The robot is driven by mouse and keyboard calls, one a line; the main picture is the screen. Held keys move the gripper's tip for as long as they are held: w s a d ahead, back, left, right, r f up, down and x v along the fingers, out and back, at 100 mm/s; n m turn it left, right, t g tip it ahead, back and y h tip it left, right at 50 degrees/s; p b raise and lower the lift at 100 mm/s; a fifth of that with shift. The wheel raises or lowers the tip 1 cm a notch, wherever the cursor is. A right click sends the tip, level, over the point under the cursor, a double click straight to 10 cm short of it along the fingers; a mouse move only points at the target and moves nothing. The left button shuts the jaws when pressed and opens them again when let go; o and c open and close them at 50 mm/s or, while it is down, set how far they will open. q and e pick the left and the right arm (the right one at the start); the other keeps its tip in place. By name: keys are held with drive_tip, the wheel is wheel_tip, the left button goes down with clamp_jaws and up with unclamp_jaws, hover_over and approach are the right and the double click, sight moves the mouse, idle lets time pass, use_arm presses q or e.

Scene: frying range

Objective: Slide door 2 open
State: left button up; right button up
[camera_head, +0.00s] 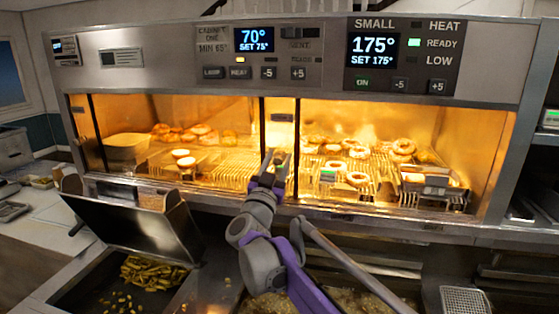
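A heated cabinet with glass sliding doors spans the middle of the view. Dark upright edges stand near its centre; the left glass panel (180,112) and the right glass panel (400,118) lie on either side. A small dark plate (282,117) sits high on the strip between the edges. I cannot read a door number, so which panel is door 2 is unclear. My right gripper (276,157) is in front of the central strip, below the small plate, with its fingers a little apart and nothing visible between them. Contact with the door cannot be told. My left gripper is not in view.
Pastries and doughnuts (403,147) lie on racks behind the glass. A control panel (263,52) is above. A tilted metal lid (135,225) stands over a bin of fried pieces (150,272) at lower left. A grey bar (345,262) slants beside my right arm.

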drive_tip(key=shift+o, duration=0.9)
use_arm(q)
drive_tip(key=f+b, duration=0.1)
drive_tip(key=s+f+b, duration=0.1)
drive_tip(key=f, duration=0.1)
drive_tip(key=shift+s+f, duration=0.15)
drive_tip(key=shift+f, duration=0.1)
use_arm(e)
drive_tip(key=v, duration=1.1)
